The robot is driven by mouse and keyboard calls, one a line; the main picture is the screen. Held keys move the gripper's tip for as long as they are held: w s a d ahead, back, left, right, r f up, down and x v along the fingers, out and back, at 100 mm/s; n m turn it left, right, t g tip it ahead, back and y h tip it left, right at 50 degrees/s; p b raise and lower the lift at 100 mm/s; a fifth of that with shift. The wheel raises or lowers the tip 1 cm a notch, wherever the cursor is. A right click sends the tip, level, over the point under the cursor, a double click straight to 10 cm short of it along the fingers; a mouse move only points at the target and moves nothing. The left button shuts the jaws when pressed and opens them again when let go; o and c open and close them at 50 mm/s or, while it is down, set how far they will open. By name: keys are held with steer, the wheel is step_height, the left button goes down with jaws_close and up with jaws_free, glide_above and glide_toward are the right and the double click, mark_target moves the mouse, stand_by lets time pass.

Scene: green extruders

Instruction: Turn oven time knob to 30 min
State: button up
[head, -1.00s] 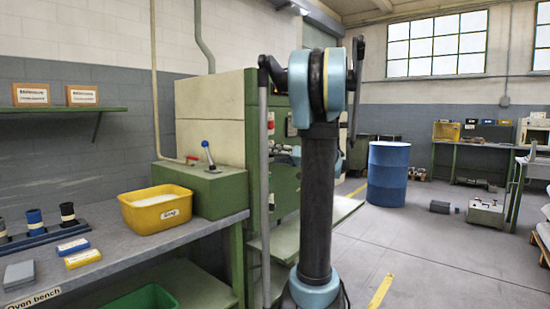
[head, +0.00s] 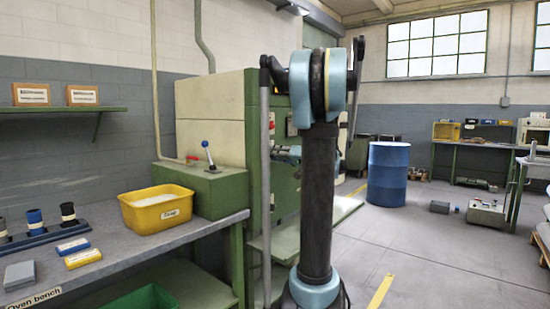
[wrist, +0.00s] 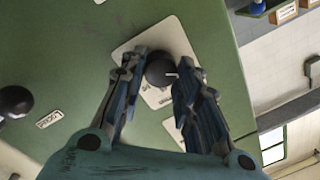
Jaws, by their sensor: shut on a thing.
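In the wrist view a round black knob (wrist: 160,69) sits on a pale plate (wrist: 172,40) on a green panel (wrist: 215,50). A short white pointer mark shows on the knob's right side. My gripper (wrist: 160,80) is shut on this knob, one finger on each side of it. The plate's markings are partly covered by the fingers, and I cannot read a setting. In the head view the cream and green cabinet (head: 210,110) stands behind the bench, and my arm hides most of its front and the knob.
A second black knob (wrist: 14,100) is at the wrist view's left edge, beside a small label (wrist: 48,119). In the head view a yellow bin (head: 157,209) stands on the bench (head: 130,252). A blue drum (head: 388,175) stands on open floor to the right.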

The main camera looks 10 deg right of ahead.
steer(key=shift+d+f+m, duration=0.1)
steer(key=shift+m, duration=1.8)
steer(key=shift+f+m, duration=0.1)
steer(key=shift+m, duration=1.8)
steer(key=shift+t, duration=0.3)
steer(key=o, duration=1.1)
steer(key=shift+c, duration=0.2)
steer(key=v, duration=1.2)
